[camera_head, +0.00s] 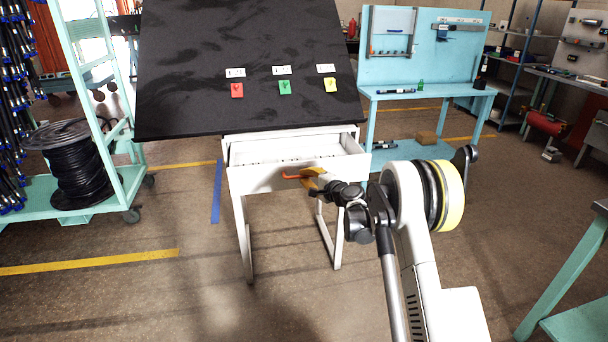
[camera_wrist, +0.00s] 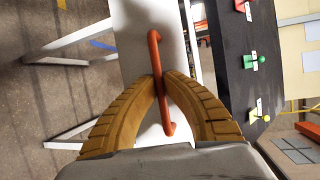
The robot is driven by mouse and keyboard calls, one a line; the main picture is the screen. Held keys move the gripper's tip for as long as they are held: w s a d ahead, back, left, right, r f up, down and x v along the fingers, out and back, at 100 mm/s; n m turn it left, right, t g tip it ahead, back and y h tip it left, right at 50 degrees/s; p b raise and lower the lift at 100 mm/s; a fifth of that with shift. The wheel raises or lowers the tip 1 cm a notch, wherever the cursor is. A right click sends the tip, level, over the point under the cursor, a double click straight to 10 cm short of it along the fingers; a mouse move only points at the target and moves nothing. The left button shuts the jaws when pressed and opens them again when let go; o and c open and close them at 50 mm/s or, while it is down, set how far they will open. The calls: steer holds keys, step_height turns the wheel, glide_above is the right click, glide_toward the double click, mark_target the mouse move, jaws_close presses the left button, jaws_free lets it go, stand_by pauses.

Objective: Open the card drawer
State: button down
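The card drawer (camera_head: 297,178) is white and sits under a black sloping board. It stands pulled out, and its interior (camera_head: 290,154) shows from above. Its orange-red handle (camera_head: 291,177) is on the front panel and crosses the middle of the wrist view (camera_wrist: 155,50). My gripper (camera_head: 312,179) is at the drawer front. In the wrist view its two yellow curved fingers (camera_wrist: 163,79) come together at the handle, one on each side, and look closed on it. The drawer front (camera_wrist: 130,40) fills the area behind the fingers.
The black board (camera_head: 245,60) carries red (camera_head: 237,90), green (camera_head: 285,87) and yellow (camera_head: 331,85) tags below white labels. A trolley with a black hose reel (camera_head: 80,165) stands left. A blue workbench (camera_head: 425,92) stands behind right. The floor before the drawer is clear.

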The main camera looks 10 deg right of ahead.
steer(key=shift+s, duration=1.25)
steer(key=c, duration=1.5)
jaws_free()
steer(key=v, duration=1.2)
steer(key=shift+r, duration=0.1)
